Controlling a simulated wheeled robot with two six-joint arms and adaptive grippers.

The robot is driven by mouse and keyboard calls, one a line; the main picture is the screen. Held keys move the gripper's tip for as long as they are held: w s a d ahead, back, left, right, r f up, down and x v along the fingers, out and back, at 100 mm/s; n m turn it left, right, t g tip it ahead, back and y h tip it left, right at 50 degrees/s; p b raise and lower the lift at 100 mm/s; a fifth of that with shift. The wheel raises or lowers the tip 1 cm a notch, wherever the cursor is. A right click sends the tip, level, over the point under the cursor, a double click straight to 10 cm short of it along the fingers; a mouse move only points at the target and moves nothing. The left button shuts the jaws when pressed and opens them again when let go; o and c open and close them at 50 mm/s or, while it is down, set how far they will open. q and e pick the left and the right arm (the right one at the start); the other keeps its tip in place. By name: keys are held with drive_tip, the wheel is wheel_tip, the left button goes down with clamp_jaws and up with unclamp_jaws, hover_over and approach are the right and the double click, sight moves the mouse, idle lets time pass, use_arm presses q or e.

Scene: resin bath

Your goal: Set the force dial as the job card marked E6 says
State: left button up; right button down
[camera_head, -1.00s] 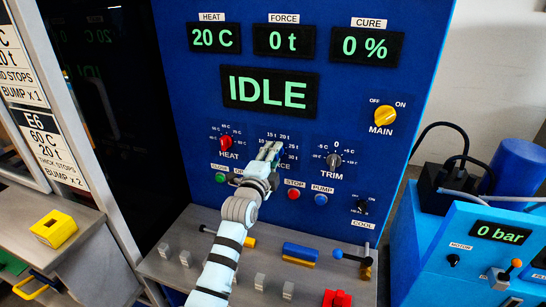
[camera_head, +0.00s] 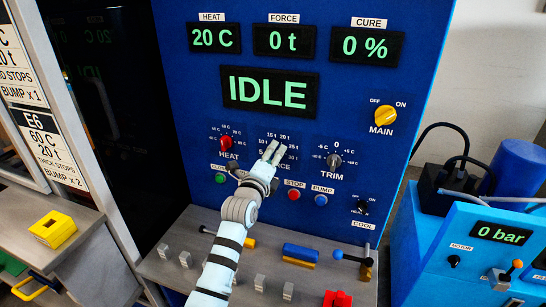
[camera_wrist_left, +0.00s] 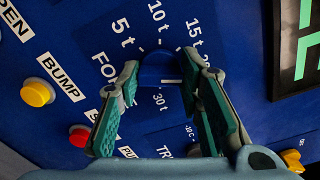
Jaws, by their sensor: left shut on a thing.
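The job card marked E6 (camera_head: 47,150) at the left reads 60 C, 20 t, thick stops, bump x 2. The force dial is a blue knob (camera_wrist_left: 159,68) on the blue press panel, with tonne marks around it. My left gripper (camera_head: 274,150) reaches the dial from below, and its fingertips are shut on the knob's two sides. In the head view the gripper hides most of the dial. I cannot clearly tell which mark the knob's pointer meets. The force display (camera_head: 284,41) reads 0 t. My right gripper is not in view.
The red heat knob (camera_head: 226,143) is left of the force dial and the trim knob (camera_head: 334,160) right. Below are a red stop button (camera_head: 294,195) and a blue pump button (camera_head: 321,200). The main display (camera_head: 268,90) reads IDLE.

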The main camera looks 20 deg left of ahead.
use_arm(q)
drive_tip(key=shift+f, duration=0.15)
drive_tip(key=o, duration=1.2)
drive_tip(key=shift+d, duration=0.1)
drive_tip(key=shift+c, duration=0.2)
drive_tip(key=s, duration=1.2)
drive_tip(key=shift+a, duration=0.35)
